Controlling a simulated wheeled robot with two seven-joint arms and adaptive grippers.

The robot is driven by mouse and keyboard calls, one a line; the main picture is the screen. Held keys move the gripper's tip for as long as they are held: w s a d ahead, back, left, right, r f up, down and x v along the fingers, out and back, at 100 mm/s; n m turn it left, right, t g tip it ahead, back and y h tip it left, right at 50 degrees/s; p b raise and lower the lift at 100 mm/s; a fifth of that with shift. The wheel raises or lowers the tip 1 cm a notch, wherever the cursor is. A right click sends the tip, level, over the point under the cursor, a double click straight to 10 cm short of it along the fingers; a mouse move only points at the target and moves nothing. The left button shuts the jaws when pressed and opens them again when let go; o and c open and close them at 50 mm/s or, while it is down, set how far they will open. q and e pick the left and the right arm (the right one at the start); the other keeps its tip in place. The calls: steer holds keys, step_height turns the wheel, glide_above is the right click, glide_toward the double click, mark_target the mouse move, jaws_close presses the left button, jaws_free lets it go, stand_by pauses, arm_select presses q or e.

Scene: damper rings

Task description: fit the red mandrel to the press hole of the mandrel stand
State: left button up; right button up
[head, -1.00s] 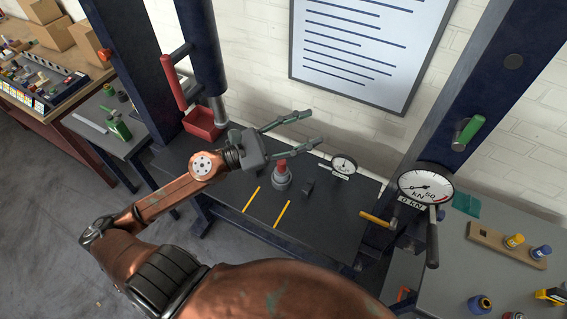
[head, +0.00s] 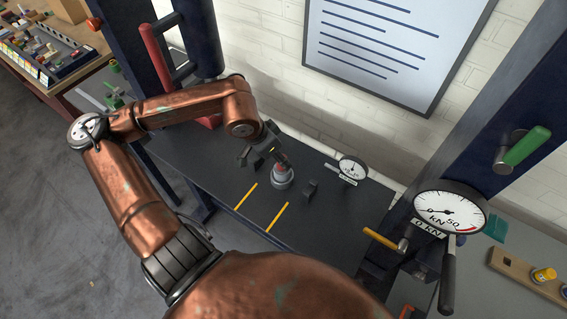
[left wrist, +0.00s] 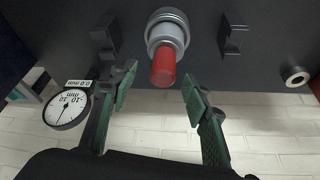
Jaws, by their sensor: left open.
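The red mandrel (head: 281,168) stands upright in a round grey stepped base on the dark press table; its red top and pale lower part show in the left wrist view (left wrist: 163,68). I take this base for the mandrel stand (head: 282,182); it also shows in the left wrist view (left wrist: 166,18). My left gripper (left wrist: 160,88) is open, its green-padded fingers on either side of the mandrel's red end, with gaps on both sides. In the head view my left gripper (head: 281,155) hangs just above and behind the mandrel. I cannot make out the press hole. My right gripper is not in view.
Dark brackets (left wrist: 105,38) flank the base. A small dial gauge (head: 352,169) stands at the right, and a grey ring (left wrist: 296,76) lies off to one side. Yellow strips (head: 246,196) mark the table front. A large kN gauge (head: 449,211) is nearer right.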

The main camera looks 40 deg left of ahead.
arm_select(q)
steer(key=x, duration=0.5)
steer(key=shift+s+a, duration=0.15)
steer(key=shift+a, duration=0.05)
steer(key=shift+c, duration=0.4)
jaws_close()
